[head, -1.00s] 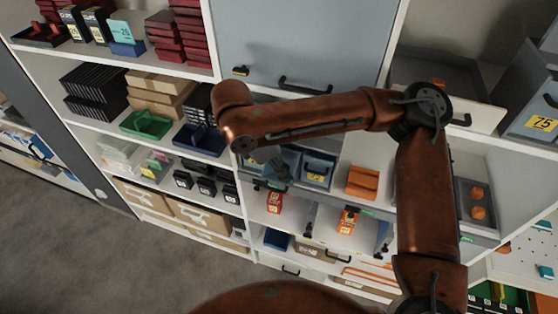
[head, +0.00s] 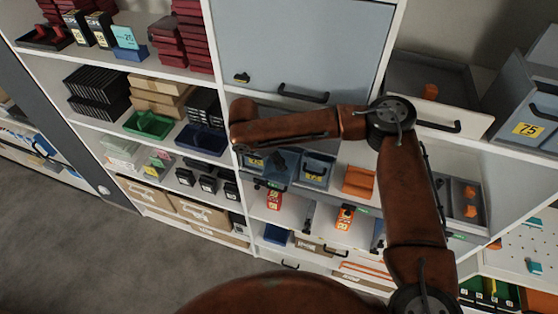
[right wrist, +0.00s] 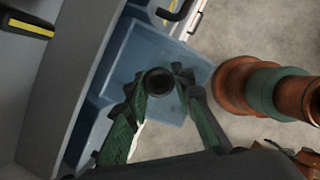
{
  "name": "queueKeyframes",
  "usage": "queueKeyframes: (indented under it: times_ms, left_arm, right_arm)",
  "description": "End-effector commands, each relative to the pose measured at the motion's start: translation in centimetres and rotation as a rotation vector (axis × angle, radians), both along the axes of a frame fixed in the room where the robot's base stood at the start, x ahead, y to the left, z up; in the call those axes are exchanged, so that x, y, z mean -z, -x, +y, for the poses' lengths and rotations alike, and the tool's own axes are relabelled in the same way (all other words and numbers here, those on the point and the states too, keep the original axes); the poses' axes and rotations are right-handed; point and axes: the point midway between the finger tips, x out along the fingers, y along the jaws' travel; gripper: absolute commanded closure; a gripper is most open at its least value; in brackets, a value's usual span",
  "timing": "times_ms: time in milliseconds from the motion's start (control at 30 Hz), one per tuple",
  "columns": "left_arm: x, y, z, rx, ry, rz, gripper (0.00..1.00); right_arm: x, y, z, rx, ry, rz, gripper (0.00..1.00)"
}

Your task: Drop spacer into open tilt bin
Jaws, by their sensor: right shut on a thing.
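The spacer (right wrist: 159,81) is a small dark round piece, seen end-on in the right wrist view. My right gripper (right wrist: 165,80) has its green fingers shut on it. Below it is a blue-grey open bin (right wrist: 140,58), with the spacer in front of its interior. In the head view my right gripper (head: 279,166) is small and dark, at the left one of two blue tilt bins; the spacer cannot be made out there. The right tilt bin (head: 318,170) has a yellow label. My left gripper is not in view.
A grey cabinet door (head: 300,45) with a black handle is above the bins. An orange block (head: 359,180) sits right of them. A green tray (head: 149,125) and a dark blue tray (head: 201,140) are on the left shelf. Open floor lies at lower left.

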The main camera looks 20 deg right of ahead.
Motion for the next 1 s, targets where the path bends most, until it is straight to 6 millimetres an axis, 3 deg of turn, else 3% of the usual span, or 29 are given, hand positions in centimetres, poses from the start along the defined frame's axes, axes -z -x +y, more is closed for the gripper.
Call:
queueKeyframes:
  times_ms: [867, 900, 1000]
  left_arm:
    - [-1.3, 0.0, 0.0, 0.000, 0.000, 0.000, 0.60]
    - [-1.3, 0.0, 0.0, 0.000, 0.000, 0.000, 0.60]
    - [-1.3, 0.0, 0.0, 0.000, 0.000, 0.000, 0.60]
  right_arm:
    - [2.1, 0.0, 0.0, 0.001, -0.001, -0.001, 0.91]
    - [2.2, 0.0, 0.0, 0.001, -0.001, -0.001, 0.77]
    - [2.2, 0.0, 0.0, 0.001, -0.001, -0.001, 0.70]
